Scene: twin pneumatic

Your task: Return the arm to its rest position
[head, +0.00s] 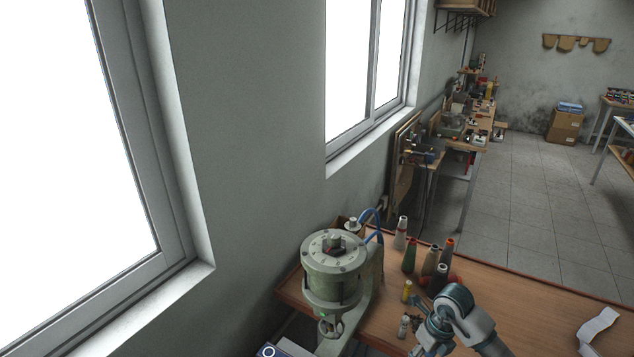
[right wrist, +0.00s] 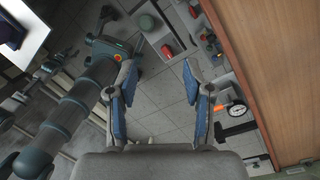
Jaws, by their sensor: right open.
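My right arm (head: 452,305) shows at the bottom right of the head view, bent over the workbench. Its gripper is mostly cut off by the lower edge there. In the right wrist view my right gripper (right wrist: 159,75) is open, its two blue-padded fingers wide apart with nothing between them. Grey floor tiles lie below and beyond the fingers. My left gripper is not seen in the head view.
A green pneumatic machine (head: 334,266) stands on the wooden bench (head: 537,300), left of the arm. Several thread cones (head: 410,255) and a yellow bottle (head: 407,291) stand close behind the arm. A white strip (head: 598,327) lies at right. The bench edge (right wrist: 262,95) is right of the gripper.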

